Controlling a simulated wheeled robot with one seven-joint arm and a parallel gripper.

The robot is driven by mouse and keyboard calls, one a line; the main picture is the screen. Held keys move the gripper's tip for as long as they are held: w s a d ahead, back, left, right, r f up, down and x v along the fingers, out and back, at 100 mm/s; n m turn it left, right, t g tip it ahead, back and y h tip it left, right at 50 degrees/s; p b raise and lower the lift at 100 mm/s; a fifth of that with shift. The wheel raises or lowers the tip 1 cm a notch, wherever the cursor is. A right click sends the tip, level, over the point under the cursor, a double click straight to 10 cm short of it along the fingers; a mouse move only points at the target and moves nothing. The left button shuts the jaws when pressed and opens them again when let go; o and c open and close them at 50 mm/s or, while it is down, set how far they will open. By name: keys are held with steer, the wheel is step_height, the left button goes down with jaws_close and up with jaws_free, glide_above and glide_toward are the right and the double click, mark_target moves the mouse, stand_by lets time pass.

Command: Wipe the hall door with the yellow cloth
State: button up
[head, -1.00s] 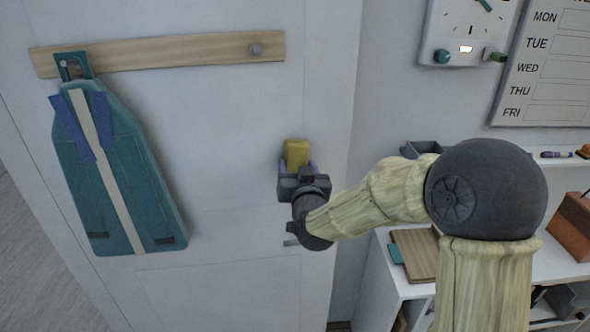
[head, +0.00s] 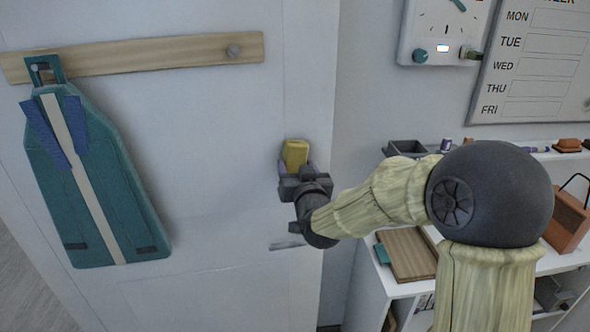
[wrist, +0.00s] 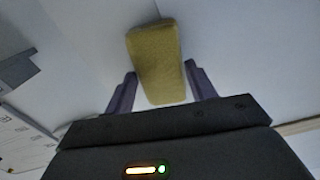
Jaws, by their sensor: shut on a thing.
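The yellow cloth (head: 295,153) is a small block-like pad held at the tip of my gripper (head: 297,169). In the wrist view the cloth (wrist: 156,62) sits between the two purple fingers of my gripper (wrist: 162,92), which is shut on it. The white hall door (head: 210,190) stands behind, and the cloth is in front of its right part. I cannot tell whether the cloth touches the door. The door handle (head: 285,245) is just below my gripper and partly hidden by it.
A teal bag-like item (head: 95,185) hangs from a wooden rail (head: 140,57) on the door's left. Right of the door are a clock panel (head: 445,30), a weekly board (head: 535,70) and a white shelf desk (head: 365,285) with a wooden board (head: 408,255). The door's middle is clear.

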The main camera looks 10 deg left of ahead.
steer(key=shift+b, duration=0.4)
steer(key=shift+a, duration=0.1)
steer(key=shift+s+a+r+b, duration=0.1)
steer(key=shift+s+a+b, duration=0.1)
steer(key=shift+a, duration=0.4)
steer(key=shift+s+a+f+b, duration=0.1)
steer(key=shift+s+a+b, duration=0.15)
steer(key=shift+a, duration=0.4)
steer(key=shift+s+a+r+b, duration=0.1)
steer(key=shift+s+a+b, duration=0.1)
steer(key=shift+a, duration=0.4)
steer(key=shift+s+a, duration=0.2)
steer(key=shift+a, duration=0.3)
steer(key=shift+s+a, duration=0.2)
steer(key=shift+a, duration=0.3)
steer(key=shift+s+a+b, duration=0.3)
steer(key=shift+a, duration=0.55)
steer(key=shift+a, duration=0.1)
steer(key=shift+s+a, duration=0.35)
steer(key=shift+a, duration=0.55)
steer(key=shift+s+a, duration=0.3)
steer(key=shift+a, duration=0.6)
